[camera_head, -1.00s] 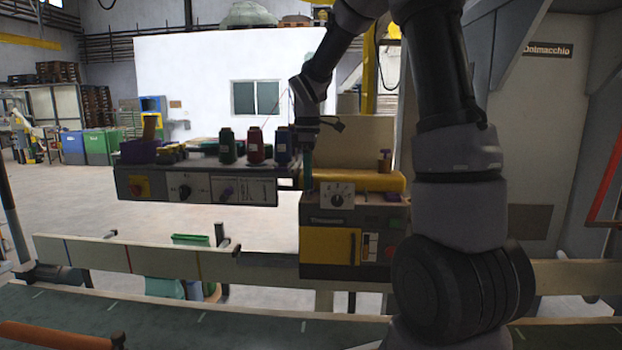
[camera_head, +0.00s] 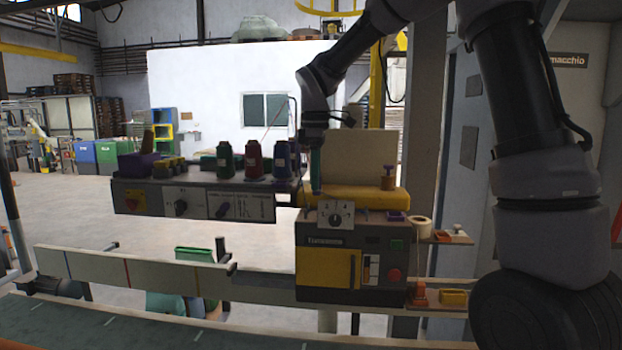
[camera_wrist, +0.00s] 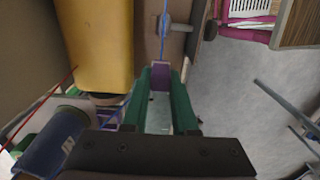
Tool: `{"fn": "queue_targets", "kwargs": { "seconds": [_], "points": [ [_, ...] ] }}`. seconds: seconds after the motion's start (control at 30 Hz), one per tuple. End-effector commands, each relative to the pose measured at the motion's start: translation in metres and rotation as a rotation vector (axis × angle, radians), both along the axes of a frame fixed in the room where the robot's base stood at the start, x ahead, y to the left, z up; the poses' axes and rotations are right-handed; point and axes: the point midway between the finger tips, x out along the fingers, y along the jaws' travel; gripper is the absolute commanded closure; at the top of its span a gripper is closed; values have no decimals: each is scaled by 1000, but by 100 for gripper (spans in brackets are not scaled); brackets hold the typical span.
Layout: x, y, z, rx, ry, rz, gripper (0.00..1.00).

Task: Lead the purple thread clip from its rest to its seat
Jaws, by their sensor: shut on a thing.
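My gripper (camera_head: 316,186) hangs over the left end of the machine head (camera_head: 350,265), beside the yellow cover (camera_head: 365,198). In the wrist view its green fingers (camera_wrist: 160,80) are shut on the small purple thread clip (camera_wrist: 160,74). A blue thread (camera_wrist: 163,40) runs away from the clip toward the top of that view. The blue spool (camera_wrist: 48,140) is at the lower left there, and the spool also stands on the rack in the head view (camera_head: 281,160). Small purple pieces (camera_head: 396,216) sit on the machine's top right; I cannot tell which is the seat.
A control box (camera_head: 195,198) left of the machine carries green and red (camera_head: 253,160) spools and a purple holder (camera_head: 138,164). A side shelf (camera_head: 445,238) is at the right. A conveyor (camera_head: 150,320) runs along the front.

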Motion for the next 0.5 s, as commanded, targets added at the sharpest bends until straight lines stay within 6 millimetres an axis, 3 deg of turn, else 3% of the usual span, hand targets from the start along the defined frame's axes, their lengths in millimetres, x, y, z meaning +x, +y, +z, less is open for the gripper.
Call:
{"fn": "queue_targets", "kwargs": {
  "seconds": [0.5],
  "points": [
    [-7, -37, 0, 0, -1, -1, 100]
  ]
}}
